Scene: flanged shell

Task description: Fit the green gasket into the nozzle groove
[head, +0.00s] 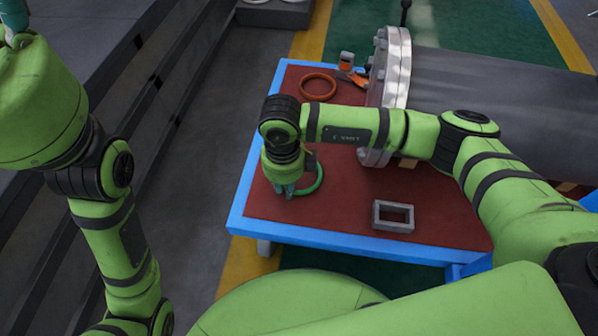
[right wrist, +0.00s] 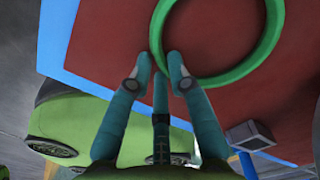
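The green gasket (head: 317,180) lies flat on the red table top, partly hidden behind my right gripper in the head view. In the right wrist view the gasket (right wrist: 243,73) fills the upper right. My right gripper (head: 289,192) points down at its near left rim. Its teal fingers (right wrist: 160,66) are apart, one outside the ring and one over its inside, with the rim between them. Contact cannot be told. The grey nozzle (head: 480,85) lies on its side with a bolted flange (head: 396,75); its groove is not visible. My left gripper (head: 14,18) is cut off at the top left corner.
An orange ring (head: 318,98) and an orange-and-grey tool (head: 346,66) lie at the back of the table. A grey rectangular frame (head: 393,229) lies near the front blue edge (head: 340,246). The red surface between gasket and frame is clear.

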